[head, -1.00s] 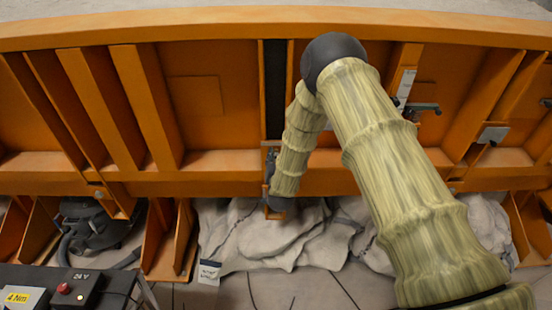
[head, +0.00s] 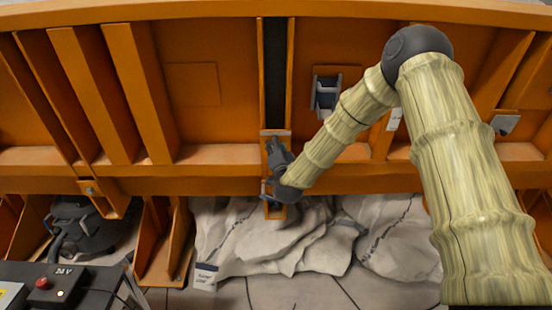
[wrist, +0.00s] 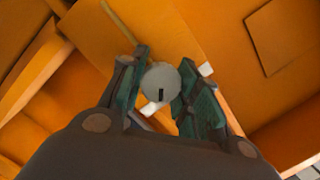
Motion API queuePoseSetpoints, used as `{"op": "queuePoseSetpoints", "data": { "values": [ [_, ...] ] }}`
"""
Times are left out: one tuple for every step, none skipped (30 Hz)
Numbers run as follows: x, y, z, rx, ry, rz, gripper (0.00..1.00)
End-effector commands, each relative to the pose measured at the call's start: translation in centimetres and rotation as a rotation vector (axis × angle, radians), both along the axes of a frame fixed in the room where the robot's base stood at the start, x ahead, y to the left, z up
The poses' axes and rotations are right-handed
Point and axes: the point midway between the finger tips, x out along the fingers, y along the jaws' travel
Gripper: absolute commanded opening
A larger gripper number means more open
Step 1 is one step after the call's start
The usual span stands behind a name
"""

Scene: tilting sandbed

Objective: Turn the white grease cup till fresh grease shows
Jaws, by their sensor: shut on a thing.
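The white grease cup (wrist: 160,82) shows in the wrist view as a pale round cap with a short dark mark on its face. It sits between the two green-padded fingers of my gripper (wrist: 165,90), which is shut on it. In the head view my gripper (head: 274,150) is at the orange frame, at the lower end of a dark vertical slot. The cup is hidden there behind the gripper. I see no grease that I can make out around the cup.
The orange sandbed wall (head: 192,85) with upright ribs fills the back. Pale sacks or cloth (head: 270,240) lie below on the tiled floor. A dark machine (head: 85,230) is at the left, and a control box with a red button (head: 42,283) stands at the front left.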

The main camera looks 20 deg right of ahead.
Motion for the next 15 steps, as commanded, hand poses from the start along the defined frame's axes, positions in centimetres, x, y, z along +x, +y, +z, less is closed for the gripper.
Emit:
{"op": "queuePoseSetpoints", "data": {
  "values": [
    [-0.05, -0.24, -0.90, 0.047, -0.012, 0.004, 0.08],
    [-0.05, -0.28, -0.89, 0.073, -0.020, 0.009, 0.08],
    [-0.04, -0.28, -0.90, 0.108, -0.030, 0.015, 0.08],
    [-0.03, -0.26, -0.90, 0.136, -0.038, 0.020, 0.08],
    [-0.04, -0.31, -0.93, 0.161, -0.045, 0.025, 0.08],
    [-0.04, -0.25, -0.96, 0.197, -0.055, 0.033, 0.08],
    [-0.04, -0.27, -0.97, 0.223, -0.062, 0.037, 0.08],
    [-0.05, -0.32, -1.01, 0.250, -0.070, 0.041, 0.08],
    [-0.06, -0.26, -1.01, 0.283, -0.080, 0.048, 0.08],
    [-0.06, -0.28, -1.02, 0.310, -0.087, 0.053, 0.08],
    [-0.07, -0.29, -1.03, 0.335, -0.095, 0.058, 0.08],
    [-0.07, -0.28, -1.03, 0.370, -0.105, 0.063, 0.08],
    [-0.06, -0.31, -1.03, 0.396, -0.112, 0.068, 0.08],
    [-0.06, -0.29, -1.05, 0.421, -0.120, 0.073, 0.08],
    [-0.06, -0.26, -1.03, 0.456, -0.129, 0.080, 0.08]
  ]
}}
